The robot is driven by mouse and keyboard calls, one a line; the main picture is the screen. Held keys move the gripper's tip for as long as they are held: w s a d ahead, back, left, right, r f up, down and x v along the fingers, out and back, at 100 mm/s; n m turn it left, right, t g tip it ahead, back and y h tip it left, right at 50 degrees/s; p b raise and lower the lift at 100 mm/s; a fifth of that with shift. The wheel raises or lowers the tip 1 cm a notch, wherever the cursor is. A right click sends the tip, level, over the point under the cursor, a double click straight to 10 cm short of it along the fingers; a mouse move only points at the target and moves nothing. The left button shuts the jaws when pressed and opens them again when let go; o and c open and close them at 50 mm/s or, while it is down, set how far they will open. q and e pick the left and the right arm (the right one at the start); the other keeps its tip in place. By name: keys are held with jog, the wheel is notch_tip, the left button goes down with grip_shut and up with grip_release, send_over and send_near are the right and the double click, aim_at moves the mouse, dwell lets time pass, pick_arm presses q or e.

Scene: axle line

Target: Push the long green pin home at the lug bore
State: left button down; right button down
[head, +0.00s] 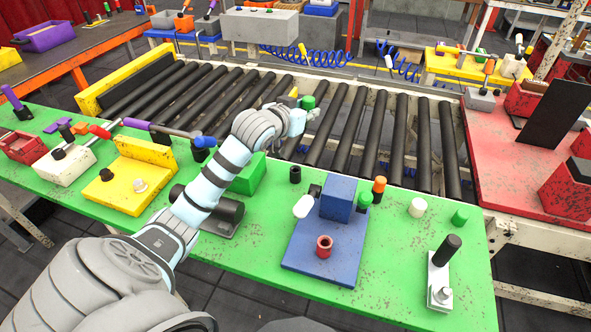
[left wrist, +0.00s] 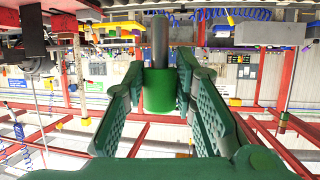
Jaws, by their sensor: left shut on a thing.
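The long green pin, with a green head (left wrist: 158,92) and a grey shaft (left wrist: 160,40), is between the fingers of my left gripper (left wrist: 160,100) in the left wrist view. The fingers are shut on the green head. In the head view the green head (head: 308,102) shows beside the left gripper (head: 298,118), above the black rollers. Most of the shaft is hidden there. I cannot tell which part holds the lug bore; a blue fixture (head: 318,255) with a block and a red collar (head: 324,246) stands on the green table. My right gripper is not in view.
A red table (head: 500,150) stands at right.

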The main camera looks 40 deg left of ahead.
aim_at(294, 170)
pick_arm(q)
jog(key=a, duration=0.1)
jog(key=a+n+y, duration=0.1)
jog(key=s+a+f+n+y, duration=0.1)
jog(key=shift+g, duration=0.3)
notch_tip(294, 170, down, 19)
jog(key=b, duration=0.3)
jog(key=shift+f, duration=0.35)
jog(key=shift+f+b, duration=0.1)
jog(key=shift+b, duration=0.2)
jog(key=c, duration=1.3)
grip_release()
